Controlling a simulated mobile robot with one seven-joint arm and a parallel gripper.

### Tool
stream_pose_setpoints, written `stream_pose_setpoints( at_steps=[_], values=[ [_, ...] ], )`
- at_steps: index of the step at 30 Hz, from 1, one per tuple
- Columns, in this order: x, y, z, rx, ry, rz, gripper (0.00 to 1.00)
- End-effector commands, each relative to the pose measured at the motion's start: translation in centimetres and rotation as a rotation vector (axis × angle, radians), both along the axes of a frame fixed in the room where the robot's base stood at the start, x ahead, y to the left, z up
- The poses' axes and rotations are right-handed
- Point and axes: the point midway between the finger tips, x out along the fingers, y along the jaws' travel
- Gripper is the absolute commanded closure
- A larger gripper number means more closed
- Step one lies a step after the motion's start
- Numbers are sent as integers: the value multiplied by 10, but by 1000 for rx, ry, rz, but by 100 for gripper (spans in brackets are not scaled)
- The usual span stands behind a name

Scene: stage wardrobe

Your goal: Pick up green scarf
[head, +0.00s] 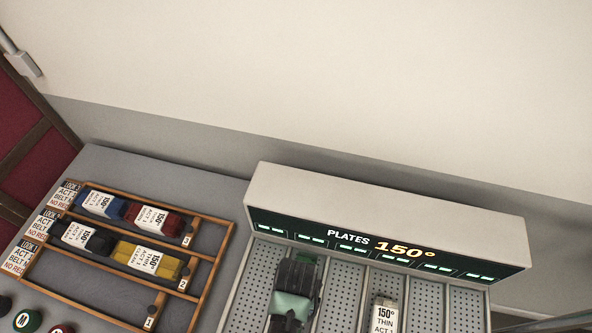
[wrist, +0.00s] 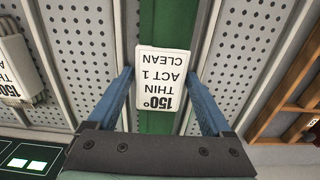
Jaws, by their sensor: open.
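The green scarf (wrist: 165,30) is a dark green strip lying along a perforated plate channel in the wrist view. It carries a white label (wrist: 162,75) reading 150°, THIN, ACT 1, CLEAN. My gripper (wrist: 160,72) is open, with one blue finger on each side of the label and a gap showing to each. The scarf's near part is hidden behind the gripper's dark palm.
The plate unit has a raised back panel (head: 390,215) marked PLATES 150°. A grey labelled item (head: 385,316) lies in a channel to the right. A wooden rack (head: 222,262) at left holds blue, red, black and yellow labelled bundles. Narrow metal dividers separate the channels.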

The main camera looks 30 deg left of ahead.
Motion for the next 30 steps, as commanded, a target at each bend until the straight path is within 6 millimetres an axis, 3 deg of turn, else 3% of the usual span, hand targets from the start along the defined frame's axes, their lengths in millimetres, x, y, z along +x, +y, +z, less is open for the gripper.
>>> stream_pose_setpoints(
  at_steps=[1,13,22,30],
  values=[
    [0,0,0,0,0,0,22],
    [0,0,1,0,-1,0,92],
    [1,0,7,1,-4,0,92],
    [2,1,53,2,-7,1,92]
  ],
)
